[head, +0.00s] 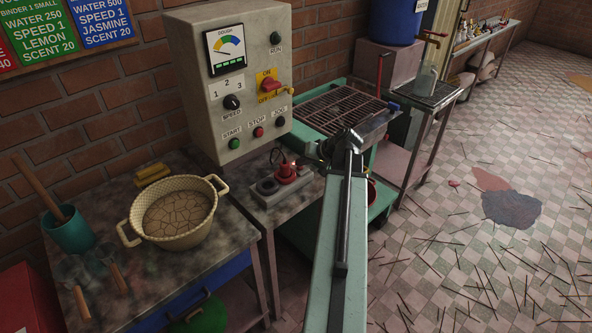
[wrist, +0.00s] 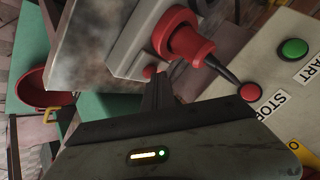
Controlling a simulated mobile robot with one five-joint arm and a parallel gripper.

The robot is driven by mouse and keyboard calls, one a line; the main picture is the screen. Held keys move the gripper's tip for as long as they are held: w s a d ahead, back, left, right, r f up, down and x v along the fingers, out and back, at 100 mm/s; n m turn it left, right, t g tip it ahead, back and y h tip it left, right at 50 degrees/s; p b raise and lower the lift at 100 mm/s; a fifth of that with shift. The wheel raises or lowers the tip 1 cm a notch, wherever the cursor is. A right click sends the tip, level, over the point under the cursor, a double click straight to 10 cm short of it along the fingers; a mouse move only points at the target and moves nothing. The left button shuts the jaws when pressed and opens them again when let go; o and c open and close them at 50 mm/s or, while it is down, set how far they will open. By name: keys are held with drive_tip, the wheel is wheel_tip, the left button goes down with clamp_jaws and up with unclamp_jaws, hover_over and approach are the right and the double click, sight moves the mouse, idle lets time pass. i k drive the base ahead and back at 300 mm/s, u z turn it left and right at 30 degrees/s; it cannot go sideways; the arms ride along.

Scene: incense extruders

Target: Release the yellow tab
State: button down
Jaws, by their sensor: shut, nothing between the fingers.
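My gripper (wrist: 157,84) is shut and empty in the wrist view. Its dark fingers point towards a red plug (wrist: 185,42), with a visible gap. In the head view the fingertips are hard to make out beyond my arm. A small yellow piece (head: 290,91) sticks out beside the red ON/OFF switch on the control box, well away from my gripper. Another yellow piece (wrist: 52,113) sits by a red round container (wrist: 37,92) at the left of the wrist view. I cannot tell which is the yellow tab.
The grey control box (head: 232,60) stands behind the table. The red plug (head: 286,172) sits on a small socket block with a cable. A wicker basket (head: 172,230) stands on the left table. A grated green machine (head: 335,105) lies beyond my arm.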

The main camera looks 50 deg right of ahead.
sight(290, 90)
drive_tip(key=z, duration=1.45)
